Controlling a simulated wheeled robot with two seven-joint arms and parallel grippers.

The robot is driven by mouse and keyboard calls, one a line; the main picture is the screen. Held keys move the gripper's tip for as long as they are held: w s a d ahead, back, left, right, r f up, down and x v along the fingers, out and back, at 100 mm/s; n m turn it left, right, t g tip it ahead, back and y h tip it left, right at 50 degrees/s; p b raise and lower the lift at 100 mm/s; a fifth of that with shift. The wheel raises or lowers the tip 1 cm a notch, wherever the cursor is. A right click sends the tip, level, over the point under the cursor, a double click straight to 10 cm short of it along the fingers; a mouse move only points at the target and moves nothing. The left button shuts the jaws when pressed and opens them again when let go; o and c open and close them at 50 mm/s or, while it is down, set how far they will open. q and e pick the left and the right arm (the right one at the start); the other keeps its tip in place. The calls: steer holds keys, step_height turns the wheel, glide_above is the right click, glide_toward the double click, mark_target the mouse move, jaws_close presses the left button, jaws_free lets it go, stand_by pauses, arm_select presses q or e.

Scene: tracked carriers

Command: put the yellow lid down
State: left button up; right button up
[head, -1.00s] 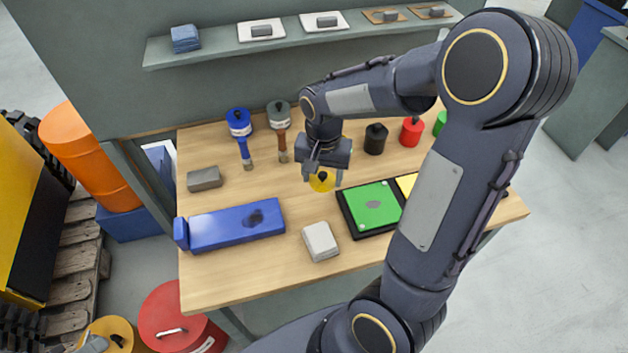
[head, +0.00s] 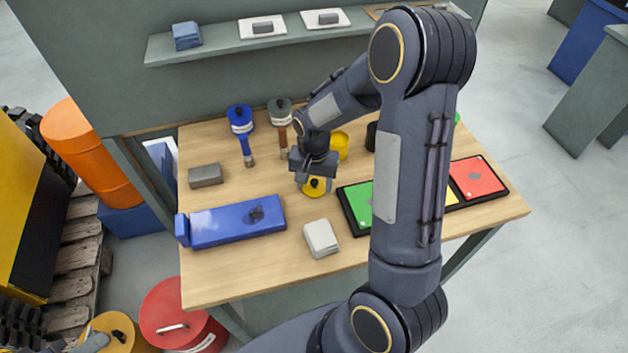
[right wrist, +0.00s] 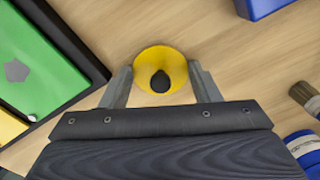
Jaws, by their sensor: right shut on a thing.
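The yellow lid (head: 317,188) is round with a black knob. In the head view it is over the middle of the table, left of the green tray section. My right gripper (head: 315,182) is shut on the lid from above. In the right wrist view the lid (right wrist: 148,62) sits between the two fingers of the gripper (right wrist: 162,85), its knob towards me. I cannot tell whether the lid touches the wood. A yellow pot (head: 340,146) stands behind the gripper, partly hidden by my arm. My left gripper is not in view.
The black tray with green (head: 359,203) and red (head: 476,178) sections lies to the right. A white block (head: 321,239), a blue box (head: 225,228), a grey block (head: 205,176) and brushes (head: 243,135) surround it. Bare wood (head: 255,182) lies left of the lid.

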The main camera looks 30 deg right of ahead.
steer(key=o, duration=1)
steer(key=shift+f, duration=0.1)
steer(key=shift+c, duration=0.2)
